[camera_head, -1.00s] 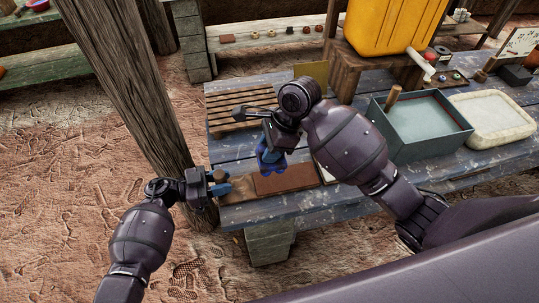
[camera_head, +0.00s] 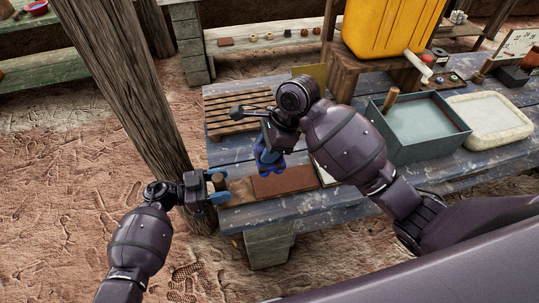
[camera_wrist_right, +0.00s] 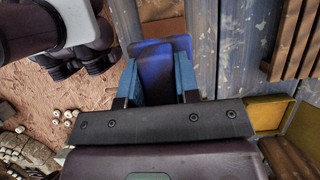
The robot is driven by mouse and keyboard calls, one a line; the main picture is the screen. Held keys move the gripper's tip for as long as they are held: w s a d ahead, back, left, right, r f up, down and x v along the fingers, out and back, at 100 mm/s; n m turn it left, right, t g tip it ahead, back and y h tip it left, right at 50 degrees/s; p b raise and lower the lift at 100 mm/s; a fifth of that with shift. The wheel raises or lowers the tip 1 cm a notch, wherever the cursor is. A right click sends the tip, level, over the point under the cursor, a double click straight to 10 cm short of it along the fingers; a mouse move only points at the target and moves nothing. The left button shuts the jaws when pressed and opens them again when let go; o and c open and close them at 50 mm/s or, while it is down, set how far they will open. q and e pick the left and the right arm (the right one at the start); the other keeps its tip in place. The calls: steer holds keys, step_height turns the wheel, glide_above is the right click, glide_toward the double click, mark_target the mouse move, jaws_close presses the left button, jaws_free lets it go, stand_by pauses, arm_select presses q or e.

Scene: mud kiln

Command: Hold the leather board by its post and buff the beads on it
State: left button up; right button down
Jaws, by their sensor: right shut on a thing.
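The leather board (camera_head: 283,183) lies on the front left part of the blue table, its brown leather facing up. Its paler wooden end (camera_head: 240,191) reaches toward the left edge, and the post there is largely hidden by my left gripper. My left gripper (camera_head: 217,186) is at that end with its blue fingers apart, one on each side of the post area. I cannot tell whether they touch the post. My right gripper (camera_head: 269,158) is shut on a blue pad (camera_wrist_right: 160,68) and holds it by the board's far edge. I cannot make out beads on the leather.
A slatted wooden rack (camera_head: 238,108) lies behind the board. A grey-green bin (camera_head: 420,145), a pale tray (camera_head: 490,118) and a yellow container (camera_head: 393,30) stand to the right. A thick wooden post (camera_head: 125,95) rises close behind my left arm.

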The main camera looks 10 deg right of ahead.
arm_select(q)
steer(key=a, duration=1.2)
